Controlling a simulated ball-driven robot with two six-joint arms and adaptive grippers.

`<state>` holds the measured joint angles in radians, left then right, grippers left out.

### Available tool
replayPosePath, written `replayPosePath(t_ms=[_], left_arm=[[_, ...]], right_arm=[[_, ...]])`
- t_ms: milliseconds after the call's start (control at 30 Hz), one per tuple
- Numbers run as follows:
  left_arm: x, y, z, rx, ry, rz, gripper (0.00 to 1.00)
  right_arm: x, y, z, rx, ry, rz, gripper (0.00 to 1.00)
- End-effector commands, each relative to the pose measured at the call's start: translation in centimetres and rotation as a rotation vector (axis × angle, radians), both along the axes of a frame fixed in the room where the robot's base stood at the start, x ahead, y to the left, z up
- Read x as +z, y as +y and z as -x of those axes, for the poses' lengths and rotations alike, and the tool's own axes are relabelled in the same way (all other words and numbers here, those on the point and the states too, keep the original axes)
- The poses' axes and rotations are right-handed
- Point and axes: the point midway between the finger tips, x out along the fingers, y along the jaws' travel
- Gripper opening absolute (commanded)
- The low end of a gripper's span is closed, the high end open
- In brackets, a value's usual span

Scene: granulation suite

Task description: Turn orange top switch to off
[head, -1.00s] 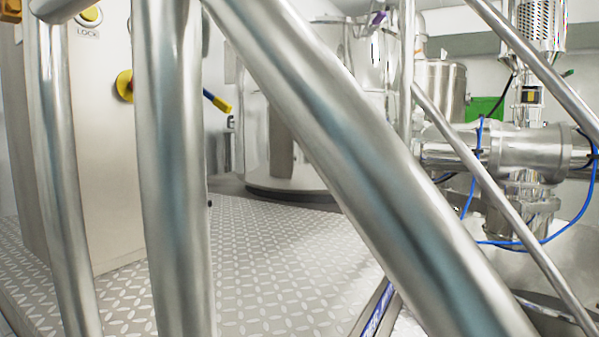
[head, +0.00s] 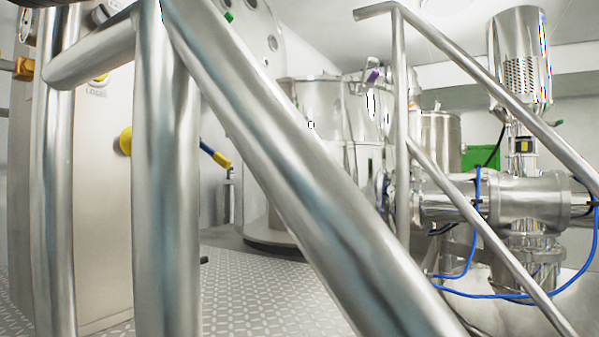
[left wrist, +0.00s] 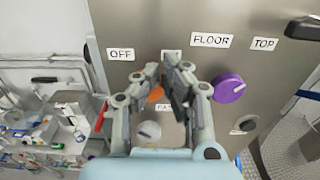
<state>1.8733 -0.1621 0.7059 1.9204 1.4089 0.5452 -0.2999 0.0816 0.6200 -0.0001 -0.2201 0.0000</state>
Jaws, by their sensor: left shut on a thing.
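In the left wrist view, an orange switch (left wrist: 155,94) sits on a grey metal panel (left wrist: 185,20), mostly hidden behind my fingers. My left gripper (left wrist: 165,75) is shut on the orange switch, one finger on each side of it. An OFF label (left wrist: 120,54) is above and left of the switch. The label right above it is mostly covered by a fingertip. The switch's pointing direction is hidden. My right gripper is in neither view.
A grey knob (left wrist: 149,132) is below. In the head view, a thick steel railing (head: 290,180) crosses the front; steel vessels (head: 320,120) stand behind.

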Motion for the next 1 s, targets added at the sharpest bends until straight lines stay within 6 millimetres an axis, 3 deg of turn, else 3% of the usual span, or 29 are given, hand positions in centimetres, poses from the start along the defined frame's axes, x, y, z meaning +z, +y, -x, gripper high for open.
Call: replayPosePath(t_ms=[400, 1000], left_arm=[[0.0, 1.3, 1.4, 0.016, 0.001, 0.004, 0.00], [-0.2, 1.5, 2.0, 0.010, 0.001, 0.000, 0.00]], right_arm=[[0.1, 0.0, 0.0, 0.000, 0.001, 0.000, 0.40], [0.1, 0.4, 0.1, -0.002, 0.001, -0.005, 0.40]])
